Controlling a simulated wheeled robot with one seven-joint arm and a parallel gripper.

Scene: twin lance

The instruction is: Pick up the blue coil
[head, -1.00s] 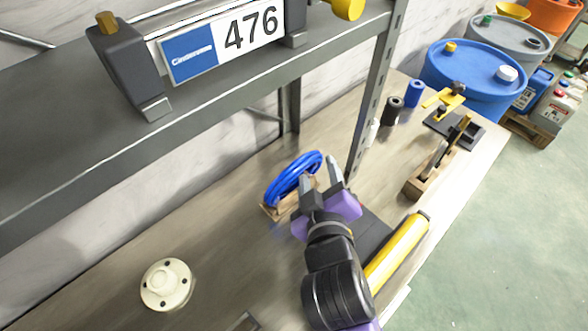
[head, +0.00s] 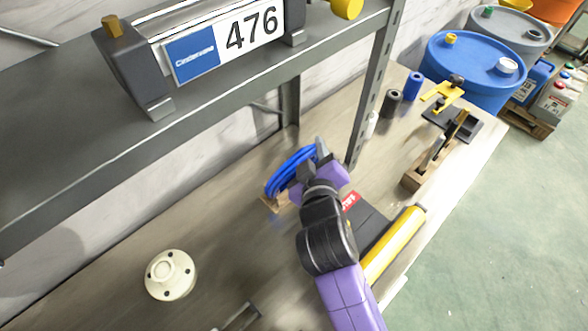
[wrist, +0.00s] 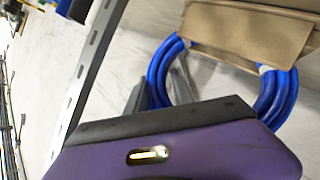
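The blue coil (head: 284,173) stands upright in a brown holder (head: 273,203) on the workbench. In the wrist view the coil (wrist: 286,98) is a ring of blue tubing, with the brown holder (wrist: 250,30) across its upper part. My gripper (head: 313,158) is at the coil's upper right side. In the wrist view my gripper (wrist: 162,88) has one grey finger on each side of a stretch of tubing, one outside the ring and one inside. The fingers are apart; firm contact cannot be made out. My gripper hides part of the coil.
A grey shelf upright (head: 376,85) rises close to the right of the coil, and a shelf board (head: 60,165) overhangs the left. A cream flange (head: 170,275) lies on the bench at lower left. A yellow cylinder (head: 395,243) lies right of my arm.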

